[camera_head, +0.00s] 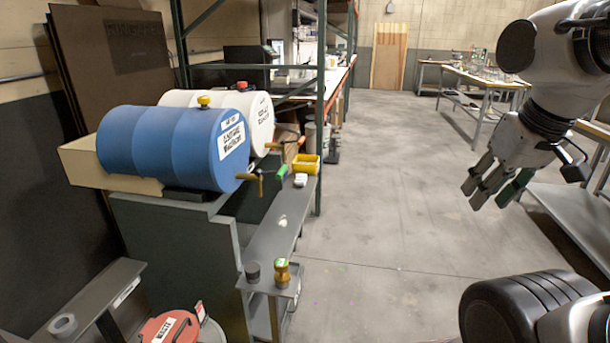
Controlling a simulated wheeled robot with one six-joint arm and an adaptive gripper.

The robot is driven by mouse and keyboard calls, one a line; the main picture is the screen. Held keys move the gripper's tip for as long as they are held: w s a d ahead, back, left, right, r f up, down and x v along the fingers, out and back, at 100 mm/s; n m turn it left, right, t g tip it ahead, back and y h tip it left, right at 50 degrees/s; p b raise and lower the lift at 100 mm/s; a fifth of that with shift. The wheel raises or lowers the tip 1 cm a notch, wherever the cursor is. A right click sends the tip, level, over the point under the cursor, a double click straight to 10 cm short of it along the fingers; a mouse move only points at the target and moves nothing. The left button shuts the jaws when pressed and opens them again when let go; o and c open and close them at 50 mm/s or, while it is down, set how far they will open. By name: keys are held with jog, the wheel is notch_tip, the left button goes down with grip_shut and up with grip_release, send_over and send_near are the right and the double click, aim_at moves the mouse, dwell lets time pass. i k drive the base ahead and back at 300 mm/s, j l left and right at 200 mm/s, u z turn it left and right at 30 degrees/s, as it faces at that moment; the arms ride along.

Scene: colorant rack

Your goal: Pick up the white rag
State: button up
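A small white crumpled thing (300,180), which may be the white rag, lies on the grey shelf beside the drums, just in front of a yellow bin. A smaller pale patch (283,221) lies nearer on the same shelf; I cannot tell if it is cloth. My gripper (494,190) hangs in the air at the upper right, far to the right of the shelf. Its fingers point down and left, look spread, and hold nothing I can see.
A blue drum (165,148) and a white drum (262,115) lie on a stand, with taps over the shelf (262,248). A yellow bin (306,165) and a brass-coloured piece (282,272) sit there. A red-lidded can (170,328) is below. The middle floor is clear; tables stand right.

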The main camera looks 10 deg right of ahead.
aim_at(301, 179)
jog(key=i+l, duration=0.3)
jog(key=i, duration=0.2)
jog(key=i+l, duration=0.3)
jog(key=i, duration=0.2)
jog(key=i+l, duration=0.3)
jog(key=i, duration=0.2)
jog(key=i+l, duration=0.25)
jog(key=i, duration=0.25)
jog(key=i+l+u, duration=0.7)
jog(key=i+l, duration=0.25)
jog(key=l+u, duration=0.1)
jog(key=u, duration=0.4)
